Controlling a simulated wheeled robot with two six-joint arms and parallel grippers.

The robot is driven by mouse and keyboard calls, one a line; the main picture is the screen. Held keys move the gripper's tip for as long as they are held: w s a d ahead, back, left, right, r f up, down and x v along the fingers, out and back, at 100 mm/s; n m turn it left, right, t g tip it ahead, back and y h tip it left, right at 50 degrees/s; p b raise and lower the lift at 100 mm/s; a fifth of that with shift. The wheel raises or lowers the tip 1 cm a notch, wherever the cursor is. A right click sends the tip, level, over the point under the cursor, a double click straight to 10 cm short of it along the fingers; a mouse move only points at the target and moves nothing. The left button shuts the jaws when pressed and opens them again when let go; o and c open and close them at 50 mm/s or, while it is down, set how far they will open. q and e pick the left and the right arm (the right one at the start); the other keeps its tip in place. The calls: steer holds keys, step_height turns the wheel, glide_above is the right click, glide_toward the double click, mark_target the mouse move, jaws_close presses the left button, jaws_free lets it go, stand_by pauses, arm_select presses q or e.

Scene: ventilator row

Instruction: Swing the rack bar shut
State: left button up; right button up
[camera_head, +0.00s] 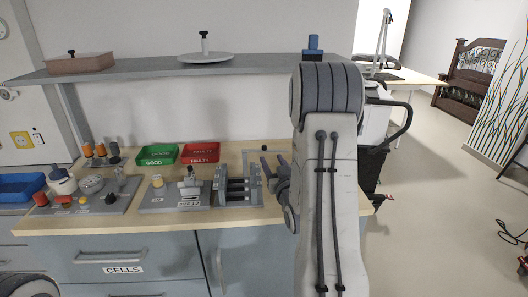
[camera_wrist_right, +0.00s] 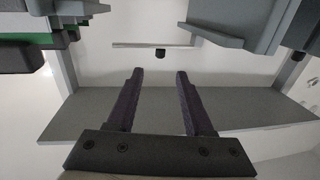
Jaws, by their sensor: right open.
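The grey rack (camera_head: 238,188) stands on the wooden counter, left of my right arm, with several dark bars or slots across it. A thin light rod ending in a black knob (camera_head: 264,148) shows just behind the rack's right side; I cannot tell for sure whether it is the rack bar. My right gripper (camera_head: 274,168) is at the rack's right edge, partly hidden by my own arm. In the right wrist view its two dark fingers (camera_wrist_right: 160,100) are apart, with nothing between them. I cannot tell whether a finger touches the rack. My left gripper does not show.
A green tray (camera_head: 157,155) and a red tray (camera_head: 200,153) lie behind the rack on the counter (camera_head: 125,222). A grey fixture plate (camera_head: 170,197) adjoins the rack's left side. A wall shelf (camera_head: 150,69) hangs above. Blue drawers (camera_head: 125,254) are below.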

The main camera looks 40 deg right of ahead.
mark_target(265, 147)
steer(key=p+x, duration=0.2)
steer(key=x, duration=0.8)
jaws_close()
stand_by(1.3)
